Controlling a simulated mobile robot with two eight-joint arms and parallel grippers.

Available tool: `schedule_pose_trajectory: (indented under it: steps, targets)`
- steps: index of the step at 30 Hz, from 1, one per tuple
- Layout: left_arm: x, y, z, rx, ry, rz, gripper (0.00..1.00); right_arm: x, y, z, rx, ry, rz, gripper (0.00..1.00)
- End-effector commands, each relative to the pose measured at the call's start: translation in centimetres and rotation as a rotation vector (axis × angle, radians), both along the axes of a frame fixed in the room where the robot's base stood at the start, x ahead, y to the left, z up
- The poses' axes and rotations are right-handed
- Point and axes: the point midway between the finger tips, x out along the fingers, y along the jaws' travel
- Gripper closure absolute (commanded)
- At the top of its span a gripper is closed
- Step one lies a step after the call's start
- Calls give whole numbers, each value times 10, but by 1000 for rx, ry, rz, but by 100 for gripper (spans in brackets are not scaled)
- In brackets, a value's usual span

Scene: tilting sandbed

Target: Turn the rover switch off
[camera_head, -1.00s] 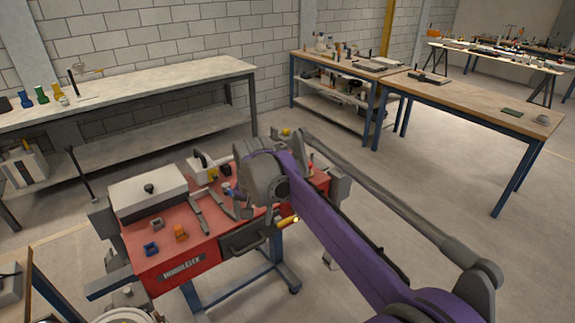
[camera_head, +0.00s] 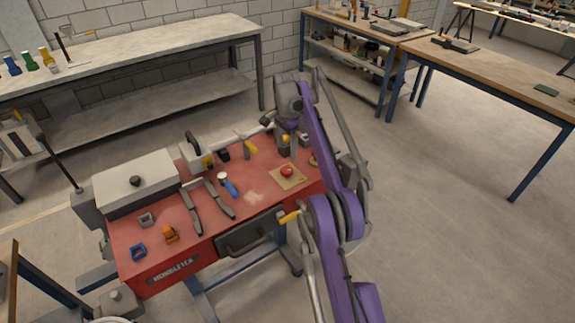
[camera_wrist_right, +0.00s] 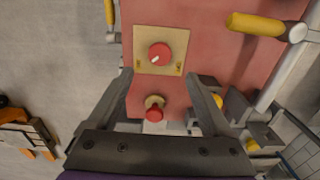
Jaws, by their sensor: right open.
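A red round knob (camera_head: 287,171) sits on a tan plate (camera_head: 290,180) at the right part of the red bench top. In the right wrist view this knob (camera_wrist_right: 160,53) has a white pointer mark. A second red knob (camera_wrist_right: 154,110) with a tan collar lies nearer the wrist, between my fingers in the picture. No label tells which is the rover switch. My right gripper (camera_head: 291,150) is above the bench's far right part; its open fingers (camera_wrist_right: 160,80) frame the knobs in the wrist view, with nothing between them held. My left gripper is out of view.
The red bench (camera_head: 150,268) carries a grey box (camera_head: 135,182), flat grey bars (camera_head: 193,207) and small blue and orange blocks. A yellow handle (camera_head: 289,217) sticks out at its front. A long workbench (camera_head: 150,55) stands behind; open floor lies right.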

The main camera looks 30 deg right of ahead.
Motion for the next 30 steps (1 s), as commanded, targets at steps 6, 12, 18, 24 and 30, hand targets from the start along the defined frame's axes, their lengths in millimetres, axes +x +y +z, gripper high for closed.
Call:
schedule_pose_trajectory:
  steps: [6,12,18,24,30]
  targets:
    - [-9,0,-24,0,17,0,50,-1,0,-49,0,2,2,16]
    - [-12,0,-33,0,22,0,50,-1,1,-78,0,1,2,16]
    - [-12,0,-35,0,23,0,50,0,1,-90,0,0,3,16]
    - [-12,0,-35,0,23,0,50,0,1,-91,0,-1,3,16]
    - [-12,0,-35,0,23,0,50,0,0,-91,-1,-1,3,37]
